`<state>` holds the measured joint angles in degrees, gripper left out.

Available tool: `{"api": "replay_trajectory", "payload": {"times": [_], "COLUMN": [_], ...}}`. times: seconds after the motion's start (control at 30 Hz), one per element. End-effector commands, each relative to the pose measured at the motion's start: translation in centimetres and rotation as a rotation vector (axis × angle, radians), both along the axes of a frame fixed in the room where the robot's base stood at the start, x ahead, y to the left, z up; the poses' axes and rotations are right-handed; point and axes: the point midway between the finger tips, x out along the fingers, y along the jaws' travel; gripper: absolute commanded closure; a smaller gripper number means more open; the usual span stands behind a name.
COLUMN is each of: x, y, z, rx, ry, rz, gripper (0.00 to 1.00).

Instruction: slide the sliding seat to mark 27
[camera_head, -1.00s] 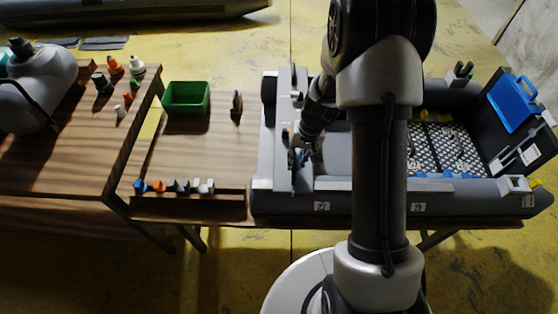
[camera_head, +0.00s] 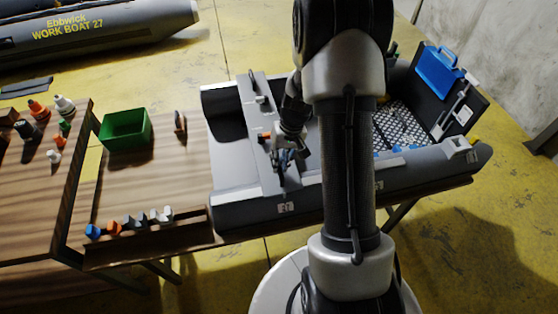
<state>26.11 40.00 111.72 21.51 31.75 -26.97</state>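The sliding seat (camera_head: 257,120) is a grey plank lying across the grey inflatable boat (camera_head: 232,212), near the boat's left end. I cannot tell whether the seat is exactly in line with that label. My gripper (camera_head: 285,162) is low at the seat's right side, near its near half. My wrist and arm cover part of the contact. The fingers are small and dark, so whether they grip the seat is unclear.
A green bin (camera_head: 127,130) and a small dark upright item (camera_head: 180,125) stand on the wooden table left of the boat. Several coloured caps line the table's front rack (camera_head: 150,232). A blue case (camera_head: 437,70) rests at the boat's right end. A second boat (camera_head: 100,35) lies behind.

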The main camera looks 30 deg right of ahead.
Motion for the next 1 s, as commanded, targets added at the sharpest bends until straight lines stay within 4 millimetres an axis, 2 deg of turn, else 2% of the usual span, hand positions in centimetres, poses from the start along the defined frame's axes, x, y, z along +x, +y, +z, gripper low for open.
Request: {"api": "replay_trajectory", "payload": {"times": [0.2, 0.57, 0.73, 1.0], "x": [0.0, 0.0, 0.0, -0.4], "y": [0.0, 0.0, -0.5, -1.5], "z": [0.0, 0.2, 2.4, 8.0], "rx": [0.0, 0.0, -0.003, -0.002], "ry": [0.0, -0.001, -0.005, -0.004], "rz": [0.0, 0.0, 0.0, -0.002], "gripper": [0.68, 0.67, 0.67, 0.67]}}
